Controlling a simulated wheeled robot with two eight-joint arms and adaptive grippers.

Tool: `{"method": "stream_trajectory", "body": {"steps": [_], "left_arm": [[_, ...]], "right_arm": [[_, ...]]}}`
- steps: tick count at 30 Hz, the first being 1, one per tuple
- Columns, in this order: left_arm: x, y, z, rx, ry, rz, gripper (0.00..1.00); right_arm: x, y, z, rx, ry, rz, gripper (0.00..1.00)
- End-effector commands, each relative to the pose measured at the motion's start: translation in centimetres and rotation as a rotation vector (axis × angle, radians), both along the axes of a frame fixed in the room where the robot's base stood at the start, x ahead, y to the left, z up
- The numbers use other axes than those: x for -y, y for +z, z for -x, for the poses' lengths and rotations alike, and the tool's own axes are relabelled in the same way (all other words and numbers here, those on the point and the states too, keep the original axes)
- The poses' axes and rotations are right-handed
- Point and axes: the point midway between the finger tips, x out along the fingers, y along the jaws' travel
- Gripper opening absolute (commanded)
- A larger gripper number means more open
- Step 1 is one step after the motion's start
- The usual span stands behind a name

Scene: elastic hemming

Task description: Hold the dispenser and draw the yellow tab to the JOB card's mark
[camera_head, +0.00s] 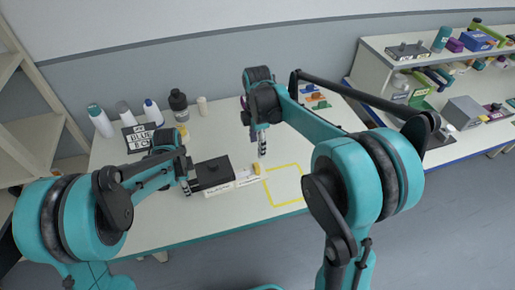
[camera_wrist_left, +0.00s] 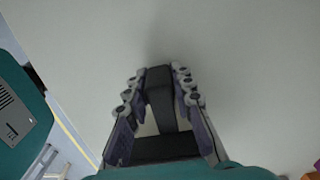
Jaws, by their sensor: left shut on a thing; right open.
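The black dispenser (camera_head: 213,170) sits on the table with a pale strip (camera_head: 247,177) running out to its right. The small yellow tab (camera_head: 256,168) stands at the strip's right end. My left gripper (camera_head: 187,187) is at the dispenser's left side, shut on it. In the left wrist view, its fingers (camera_wrist_left: 160,95) close around a dark part. My right gripper (camera_head: 262,151) is open, just above and slightly right of the tab, apparently apart from it. A black-and-white card (camera_head: 143,138) with large lettering, "BLUE" among it, stands at the back left.
A yellow outlined square (camera_head: 285,203) lies on the table right of the tab, and its inside is empty. Several bottles, including a dark one (camera_head: 178,104), stand along the back. Small coloured items (camera_head: 316,101) lie at the back right. A loaded shelf unit (camera_head: 375,65) stands further right.

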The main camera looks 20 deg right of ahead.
Motion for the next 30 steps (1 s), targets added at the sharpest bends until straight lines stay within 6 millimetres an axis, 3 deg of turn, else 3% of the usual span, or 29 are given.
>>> {"method": "stream_trajectory", "body": {"steps": [8,9,12,23,30], "left_arm": [[0.0,0.0,0.0,0.000,0.000,0.000,0.00],[0.0,0.0,0.0,0.000,0.000,0.000,0.26],[0.0,0.0,0.0,0.000,0.000,0.000,0.48],[0.0,0.4,0.0,0.000,0.000,0.000,0.48],[0.0,4.7,0.0,0.000,0.000,0.000,0.48]], "right_arm": [[0.0,0.0,0.0,0.000,0.000,0.000,0.53],[0.0,0.0,0.0,0.000,0.000,0.000,0.53],[0.0,0.0,0.0,0.000,0.000,0.000,0.53],[0.0,0.0,0.0,0.000,0.000,0.000,0.53],[0.0,0.0,0.0,0.000,0.000,0.000,0.53]]}}
